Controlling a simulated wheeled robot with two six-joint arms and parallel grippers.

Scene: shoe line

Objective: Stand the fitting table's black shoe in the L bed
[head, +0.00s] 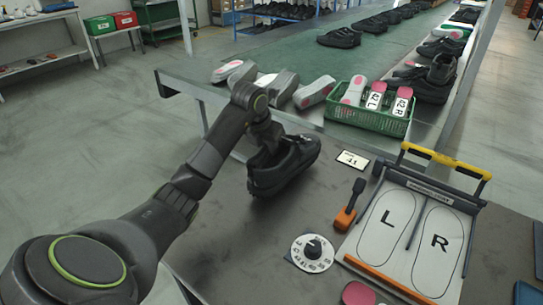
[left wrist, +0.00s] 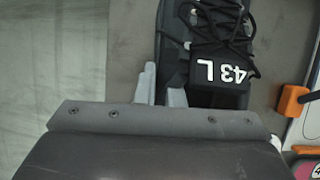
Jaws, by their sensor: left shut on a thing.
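The black shoe (head: 284,168) is at the far left part of the fitting table (head: 250,240). My left gripper (head: 268,146) is shut on its upper. In the left wrist view the shoe (left wrist: 215,45) shows dark laces and a tongue label reading "43 L", with the pale gripper fingers (left wrist: 161,88) by its collar. Whether the sole touches the table I cannot tell. The fitting board (head: 408,240) lies to the right, with an L bed (head: 390,225) and an R bed (head: 438,243), both empty. My right gripper is not in view.
Between shoe and board are a card reading 41 (head: 352,160), an orange-and-black tool (head: 348,205) and a round dial (head: 312,252). A green crate (head: 368,119) of insoles or lasts stands behind. A yellow-handled bar (head: 446,160) spans the board's far end.

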